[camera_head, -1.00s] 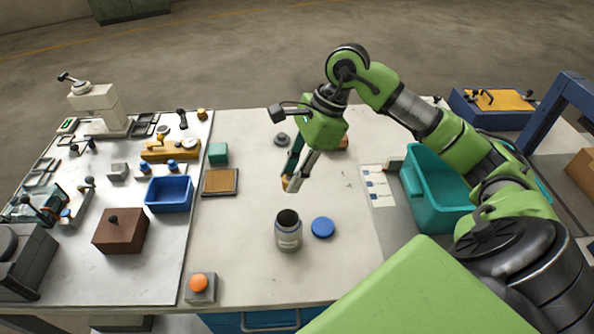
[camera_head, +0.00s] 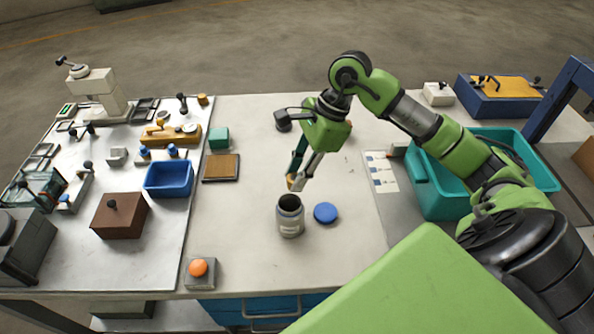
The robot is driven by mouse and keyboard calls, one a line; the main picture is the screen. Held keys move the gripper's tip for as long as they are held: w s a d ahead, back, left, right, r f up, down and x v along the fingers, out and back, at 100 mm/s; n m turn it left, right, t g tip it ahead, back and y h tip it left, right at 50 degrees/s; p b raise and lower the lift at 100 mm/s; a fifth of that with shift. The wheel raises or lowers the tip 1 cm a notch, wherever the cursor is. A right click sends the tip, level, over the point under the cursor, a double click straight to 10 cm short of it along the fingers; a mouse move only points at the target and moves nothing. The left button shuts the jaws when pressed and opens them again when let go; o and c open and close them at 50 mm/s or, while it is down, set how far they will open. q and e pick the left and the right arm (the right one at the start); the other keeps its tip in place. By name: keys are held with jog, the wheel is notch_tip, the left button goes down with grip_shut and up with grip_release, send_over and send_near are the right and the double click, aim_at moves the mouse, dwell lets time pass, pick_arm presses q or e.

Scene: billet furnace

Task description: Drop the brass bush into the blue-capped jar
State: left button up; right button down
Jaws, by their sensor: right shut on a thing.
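The grey jar (camera_head: 290,222) stands upright and open on the light table, a label on its front. Its blue cap (camera_head: 325,213) lies flat on the table to the right of it. My right gripper (camera_head: 295,182) is shut on the brass bush (camera_head: 291,180), a small gold piece mostly hidden by the fingers. The fingertips show just above and behind the jar's mouth in the picture; I cannot tell whether they are over the opening. My left gripper is not in view.
A blue bin (camera_head: 169,180), a brown box (camera_head: 119,215) and fixtures fill the left side. An orange button (camera_head: 199,268) is at the front edge. A teal crate (camera_head: 435,196) stands at the right. The table around the jar is mostly clear.

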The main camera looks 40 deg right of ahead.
jog(key=c, duration=1.6)
grip_release()
jog(key=shift+c, duration=0.2)
jog(key=v, duration=1.2)
